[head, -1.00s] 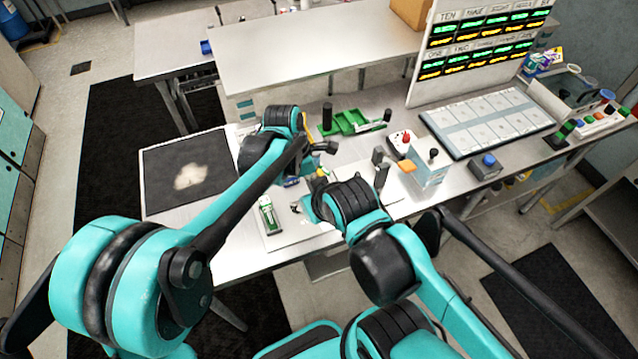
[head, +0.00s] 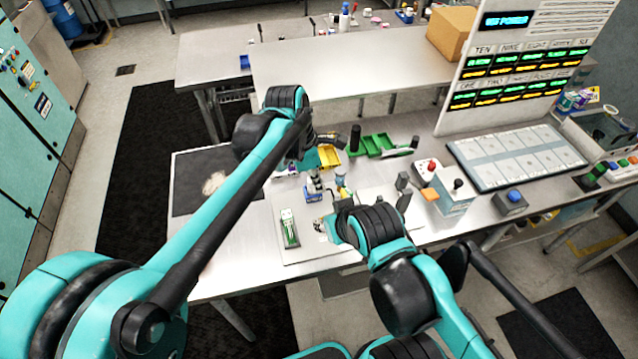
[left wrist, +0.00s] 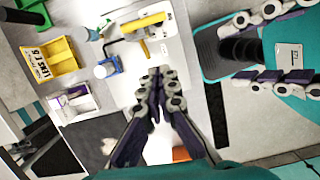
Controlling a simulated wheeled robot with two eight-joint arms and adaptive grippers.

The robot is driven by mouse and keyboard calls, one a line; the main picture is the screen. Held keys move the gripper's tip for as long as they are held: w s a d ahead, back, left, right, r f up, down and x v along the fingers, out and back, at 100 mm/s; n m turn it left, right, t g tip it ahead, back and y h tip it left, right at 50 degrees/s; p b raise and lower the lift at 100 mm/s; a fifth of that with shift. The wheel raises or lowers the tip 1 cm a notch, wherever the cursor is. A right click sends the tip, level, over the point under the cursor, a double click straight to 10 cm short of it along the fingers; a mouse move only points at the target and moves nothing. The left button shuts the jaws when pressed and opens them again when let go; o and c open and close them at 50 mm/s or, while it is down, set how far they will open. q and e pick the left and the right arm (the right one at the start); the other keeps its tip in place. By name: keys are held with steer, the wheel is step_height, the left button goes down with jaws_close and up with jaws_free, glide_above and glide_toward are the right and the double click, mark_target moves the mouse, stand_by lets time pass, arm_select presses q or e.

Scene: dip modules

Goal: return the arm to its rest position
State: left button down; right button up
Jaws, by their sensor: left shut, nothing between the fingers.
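My left arm reaches in from the left in the head view. Its gripper (head: 289,170) is over the bench, partly hidden by its own forearm. In the left wrist view my left gripper (left wrist: 155,72) has its fingertips together, with nothing between them. My right gripper (left wrist: 258,47) shows at the right of that view with its two fingers spread apart. In the head view the right arm stands over the front of the bench, and its fingers are hard to make out.
A green and white module (head: 289,228) lies on a pale board. A green tray (head: 377,145) and display panel (head: 520,85) stand behind.

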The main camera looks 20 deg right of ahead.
arm_select(q)
steer(key=shift+s, duration=0.1)
steer(key=s+a+f+m+t+b, duration=0.15)
steer(key=a+m+b, duration=0.25)
steer(key=a, duration=0.6)
steer(key=a+f+m+t+b, duration=0.2)
steer(key=a+f+m+b, duration=0.15)
steer(key=a, duration=0.75)
steer(key=s+a+f+m+t+y+b, duration=0.1)
steer(key=s+a+f+m+t+b, duration=0.1)
steer(key=s+a+f+m+b, duration=0.2)
steer(key=s+a+f+m+t+y+b, duration=0.1)
steer(key=s+a+f+m+t+b, duration=0.1)
steer(key=s+a+f+m+b, duration=0.2)
steer(key=s+a+f, duration=0.1)
steer(key=a+f, duration=0.2)
steer(key=a, duration=0.4)
steer(key=shift+a+y, duration=0.15)
steer(key=shift+y, duration=0.15)
